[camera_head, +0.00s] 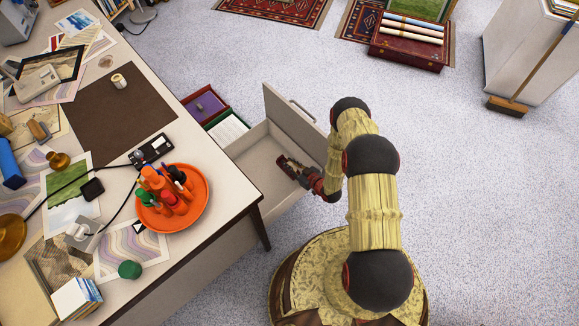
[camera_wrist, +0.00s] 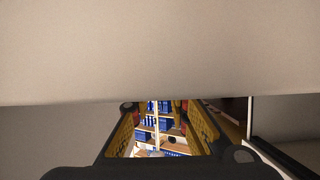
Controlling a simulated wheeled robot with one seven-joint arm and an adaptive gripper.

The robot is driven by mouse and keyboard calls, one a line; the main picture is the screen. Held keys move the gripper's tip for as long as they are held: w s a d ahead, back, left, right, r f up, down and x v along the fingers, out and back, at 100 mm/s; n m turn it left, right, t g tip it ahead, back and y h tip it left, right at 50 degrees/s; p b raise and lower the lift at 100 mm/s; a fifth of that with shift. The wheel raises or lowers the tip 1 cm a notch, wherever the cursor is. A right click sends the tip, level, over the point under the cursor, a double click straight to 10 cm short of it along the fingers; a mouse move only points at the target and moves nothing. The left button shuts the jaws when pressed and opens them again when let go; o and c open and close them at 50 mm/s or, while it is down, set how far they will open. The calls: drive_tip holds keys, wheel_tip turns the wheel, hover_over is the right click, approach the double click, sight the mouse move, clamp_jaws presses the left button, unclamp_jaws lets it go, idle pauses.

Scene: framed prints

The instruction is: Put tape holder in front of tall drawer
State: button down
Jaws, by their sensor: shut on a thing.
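My gripper (camera_head: 290,166) is low at the open pale drawer (camera_head: 255,158) of the desk, beside the inner side of its raised front panel (camera_head: 290,118). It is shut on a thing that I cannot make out. In the wrist view the yellow-padded fingers of my gripper (camera_wrist: 160,110) stand apart, and a broad pale surface (camera_wrist: 150,50) covers the upper half and hides what lies beyond. A grey desktop device (camera_head: 36,82), possibly the tape holder, sits on the desk at the left. A small pale roll (camera_head: 119,81) stands on the brown mat.
The desk (camera_head: 205,130) carries an orange tray (camera_head: 200,205) of bottles or pens, prints and cables. Purple and green boxes (camera_head: 205,107) stand beyond the drawer. Carpet (camera_head: 430,140) is clear to the right, up to a pale cabinet (camera_head: 530,50) with a broom (camera_head: 508,106).

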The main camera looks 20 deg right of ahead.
drive_tip(key=shift+f, duration=0.4)
drive_tip(key=shift+f, duration=0.1)
drive_tip(key=shift+f, duration=0.35)
drive_tip(key=shift+w+f, duration=0.1)
drive_tip(key=shift+f, duration=0.05)
drive_tip(key=c, duration=1.8)
unclamp_jaws()
drive_tip(key=shift+o, duration=0.6)
